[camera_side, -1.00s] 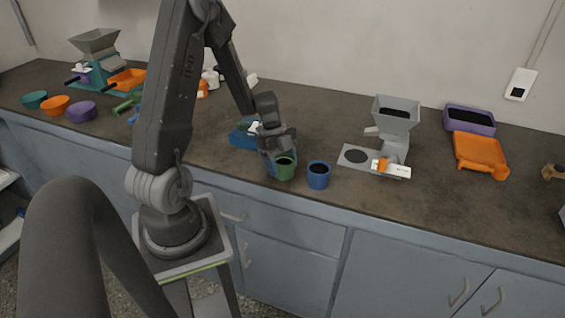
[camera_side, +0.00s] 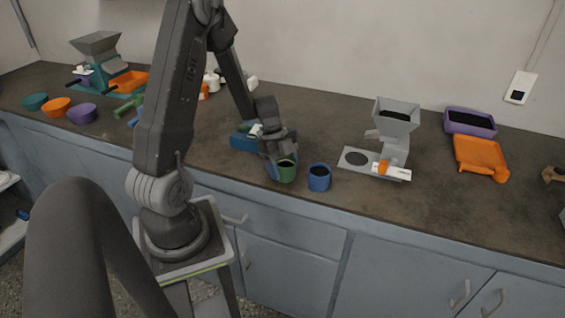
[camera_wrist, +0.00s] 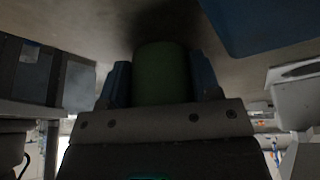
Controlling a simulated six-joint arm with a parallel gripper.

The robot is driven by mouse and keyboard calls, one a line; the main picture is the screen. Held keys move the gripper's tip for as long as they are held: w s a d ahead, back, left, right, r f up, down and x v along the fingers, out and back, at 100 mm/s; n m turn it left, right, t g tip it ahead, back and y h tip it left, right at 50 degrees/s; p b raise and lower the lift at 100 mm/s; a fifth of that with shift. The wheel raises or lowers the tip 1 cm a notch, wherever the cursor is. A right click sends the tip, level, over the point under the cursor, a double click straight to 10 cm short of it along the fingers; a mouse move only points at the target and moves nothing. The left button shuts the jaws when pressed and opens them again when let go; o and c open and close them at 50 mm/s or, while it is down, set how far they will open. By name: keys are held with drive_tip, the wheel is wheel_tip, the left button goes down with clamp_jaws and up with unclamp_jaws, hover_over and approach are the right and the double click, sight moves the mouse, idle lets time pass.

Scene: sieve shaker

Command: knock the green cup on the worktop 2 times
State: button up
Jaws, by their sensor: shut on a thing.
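The green cup (camera_side: 286,172) is upright near the front edge of the worktop (camera_side: 425,190). It holds dark contents in the side view. My gripper (camera_side: 279,160) is shut on it. In the wrist view the green cup (camera_wrist: 161,72) sits between the two blue fingers of my gripper (camera_wrist: 162,85). The cup is very close to the worktop; I cannot tell whether its base touches. Part of the cup's back is hidden by the gripper.
A blue cup (camera_side: 319,178) with dark contents stands just right of the green cup. A grey hopper device (camera_side: 396,125) is further right, with an orange tray (camera_side: 480,155) and a purple bin (camera_side: 470,123). Several bowls (camera_side: 58,106) stand at the far left.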

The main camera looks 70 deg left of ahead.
sight(283, 158)
drive_tip(key=shift+s+f, duration=0.15)
drive_tip(key=shift+f, duration=0.25)
drive_tip(key=shift+r, duration=2)
drive_tip(key=shift+n+t, duration=0.3)
drive_tip(key=shift+n, duration=0.2)
wheel_tip(283, 158, up, 4)
drive_tip(key=shift+r, duration=0.2)
drive_tip(key=shift+f, duration=3.65)
drive_tip(key=shift+f, duration=0.15)
drive_tip(key=o, duration=1.4)
